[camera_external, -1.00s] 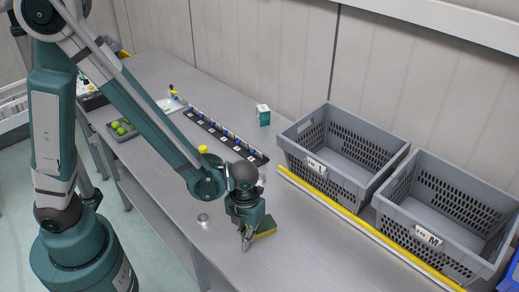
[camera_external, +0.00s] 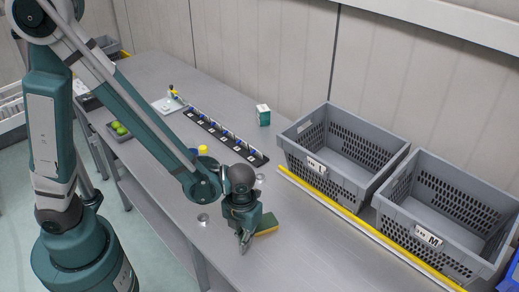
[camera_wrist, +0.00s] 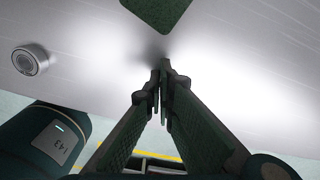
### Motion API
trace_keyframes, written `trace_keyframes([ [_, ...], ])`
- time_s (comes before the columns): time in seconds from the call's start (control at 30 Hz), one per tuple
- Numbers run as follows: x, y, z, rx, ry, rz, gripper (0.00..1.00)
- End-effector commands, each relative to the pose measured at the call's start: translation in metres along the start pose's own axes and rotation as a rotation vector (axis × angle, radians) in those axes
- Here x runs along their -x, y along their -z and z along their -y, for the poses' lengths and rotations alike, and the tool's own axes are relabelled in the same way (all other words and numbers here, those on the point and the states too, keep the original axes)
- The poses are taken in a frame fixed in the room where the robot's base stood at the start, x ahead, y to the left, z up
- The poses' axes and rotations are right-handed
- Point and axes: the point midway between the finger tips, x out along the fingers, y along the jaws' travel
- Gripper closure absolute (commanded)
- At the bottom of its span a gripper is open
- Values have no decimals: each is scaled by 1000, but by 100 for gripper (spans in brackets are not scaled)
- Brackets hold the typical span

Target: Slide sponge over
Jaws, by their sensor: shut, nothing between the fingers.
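A green and yellow sponge (camera_external: 266,224) lies flat on the grey metal table. My gripper (camera_external: 244,243) is shut and empty, pointing down near the table's front edge, just left of the sponge in the external view. In the wrist view the closed fingertips (camera_wrist: 163,64) are in front of the sponge's dark green face (camera_wrist: 160,10), which is cut off by the top edge. A gap of bare table shows between the fingertips and the sponge there.
Two grey perforated crates (camera_external: 316,178) (camera_external: 396,227) stand behind a yellow strip (camera_external: 330,205) on the right. A dark rack (camera_external: 222,136) with several small items, a teal and white box (camera_external: 263,115) and a small metal disc (camera_external: 203,219) are on the table. Table right of the sponge is clear.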

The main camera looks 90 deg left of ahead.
Motion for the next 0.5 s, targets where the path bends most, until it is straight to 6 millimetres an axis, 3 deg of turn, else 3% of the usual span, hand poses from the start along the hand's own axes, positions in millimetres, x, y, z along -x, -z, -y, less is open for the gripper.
trace_keyframes([
  [0.1, 2, 14, 0, -1, 0, 0, 100],
  [0.5, 48, 12, 0, 0, 0, 0, 100],
])
